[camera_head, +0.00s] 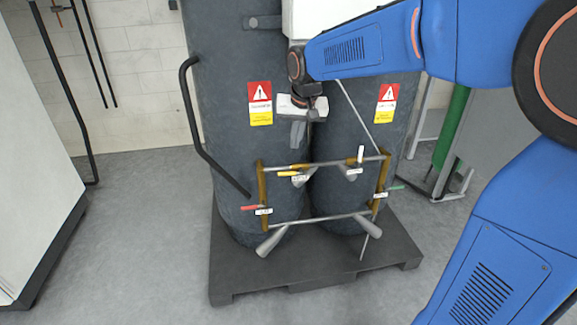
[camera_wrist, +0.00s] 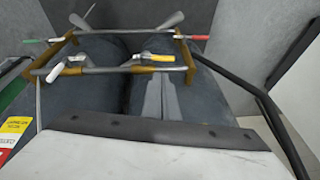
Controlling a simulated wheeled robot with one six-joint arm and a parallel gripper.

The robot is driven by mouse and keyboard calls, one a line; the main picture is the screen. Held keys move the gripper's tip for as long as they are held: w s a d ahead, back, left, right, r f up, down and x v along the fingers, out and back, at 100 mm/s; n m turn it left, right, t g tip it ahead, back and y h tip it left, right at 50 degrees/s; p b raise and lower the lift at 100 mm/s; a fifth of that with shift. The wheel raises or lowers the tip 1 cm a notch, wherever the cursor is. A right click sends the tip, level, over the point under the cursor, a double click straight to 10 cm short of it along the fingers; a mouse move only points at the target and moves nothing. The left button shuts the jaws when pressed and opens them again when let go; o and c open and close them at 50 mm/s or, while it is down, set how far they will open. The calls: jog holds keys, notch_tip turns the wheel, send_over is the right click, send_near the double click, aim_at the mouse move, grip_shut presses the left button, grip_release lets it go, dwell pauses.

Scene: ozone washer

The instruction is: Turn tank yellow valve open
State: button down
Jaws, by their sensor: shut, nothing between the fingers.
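The yellow valve handle (camera_head: 288,173) sits on the upper pipe of the frame in front of the two dark tanks, left of its middle in the head view. In the wrist view the yellow handle (camera_wrist: 163,58) lies along the upper-middle pipe, with a white tag beside it. My gripper (camera_head: 297,146) hangs in front of the tanks, above the yellow handle in the head view and apart from it. In the wrist view my gripper's grey fingers (camera_wrist: 161,84) point towards the handle, shut and empty. The exact depth between fingers and handle is hard to judge.
A red handle (camera_head: 249,208), a green handle (camera_head: 397,187) and a white handle (camera_head: 361,153) are on the same pipe frame. A black curved bar (camera_head: 190,120) stands left of the tanks. The tanks rest on a dark pallet (camera_head: 300,277). Floor at left is clear.

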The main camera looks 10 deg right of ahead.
jog(key=r+n, duration=0.1)
send_over(286, 173)
jog(key=s, duration=0.1)
notch_tip(286, 173, down, 12)
jog(key=r, duration=0.1)
jog(key=shift+w+d+f, duration=0.1)
jog(key=shift+d+f, duration=0.05)
jog(key=shift+f, duration=0.4)
jog(key=shift+w+d+f, duration=0.1)
jog(key=shift+d+f, duration=0.05)
jog(key=shift+f, duration=0.35)
jog(key=shift+a+f, duration=0.3)
jog(key=shift+f, duration=0.4)
